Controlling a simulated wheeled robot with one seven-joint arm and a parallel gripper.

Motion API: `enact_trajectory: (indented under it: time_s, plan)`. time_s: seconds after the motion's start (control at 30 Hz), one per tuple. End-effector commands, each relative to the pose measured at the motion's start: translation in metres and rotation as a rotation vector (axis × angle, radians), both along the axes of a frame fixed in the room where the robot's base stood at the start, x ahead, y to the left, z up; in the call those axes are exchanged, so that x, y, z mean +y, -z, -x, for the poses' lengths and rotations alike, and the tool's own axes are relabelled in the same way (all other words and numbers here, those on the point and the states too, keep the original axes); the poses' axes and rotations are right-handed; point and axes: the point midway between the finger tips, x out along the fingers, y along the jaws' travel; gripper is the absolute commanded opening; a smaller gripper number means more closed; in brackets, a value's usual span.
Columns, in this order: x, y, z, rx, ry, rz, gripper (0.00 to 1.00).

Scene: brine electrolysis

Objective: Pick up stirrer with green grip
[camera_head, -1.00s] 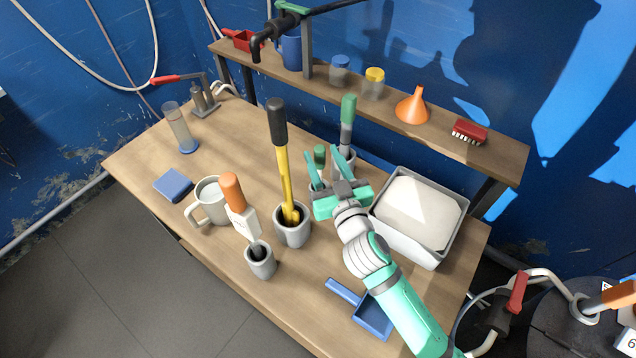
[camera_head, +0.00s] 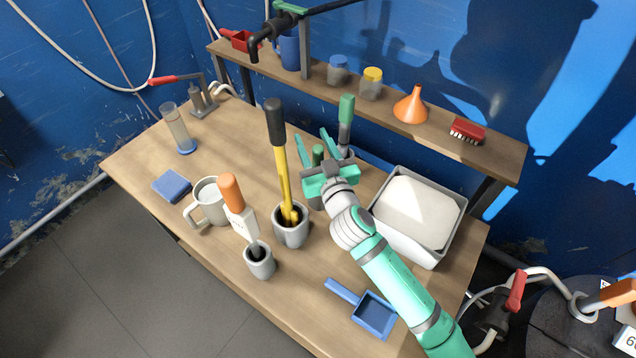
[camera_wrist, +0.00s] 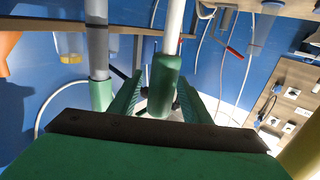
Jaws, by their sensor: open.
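A dark green grip (camera_head: 318,154) on a thin pale rod, which looks like the stirrer, stands in the grey cup area behind the yellow-shafted tool. In the wrist view, which is upside down, this grip (camera_wrist: 163,86) lies between the two fingers, with its pale rod running toward the picture's top. My gripper (camera_head: 314,143) is open, its fingers on either side of the grip. I cannot tell whether they touch it. A second tool with a brighter green grip (camera_head: 346,108) and grey shaft stands just right of my gripper; its shaft (camera_wrist: 97,45) shows at the left in the wrist view.
A black-gripped yellow tool (camera_head: 278,140) stands in a grey cup close in front. An orange-gripped tool (camera_head: 232,192), a mug (camera_head: 207,205) and a white-filled tray (camera_head: 405,244) are nearby. A shelf (camera_head: 440,132) with an orange funnel (camera_head: 411,106) runs behind.

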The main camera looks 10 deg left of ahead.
Motion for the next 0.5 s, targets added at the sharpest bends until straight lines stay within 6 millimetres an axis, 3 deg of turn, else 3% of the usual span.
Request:
enact_trajectory:
  time_s: [0.07,0.23,0.5]
  plan:
    - [0.0000,0.0000,0.0001,0.000,0.000,0.000,0.39]
    - [0.0001,0.0001,0.0003,0.000,0.000,0.000,0.00]
    - [0.0001,-0.0006,0.0004,0.000,-0.001,0.000,0.00]
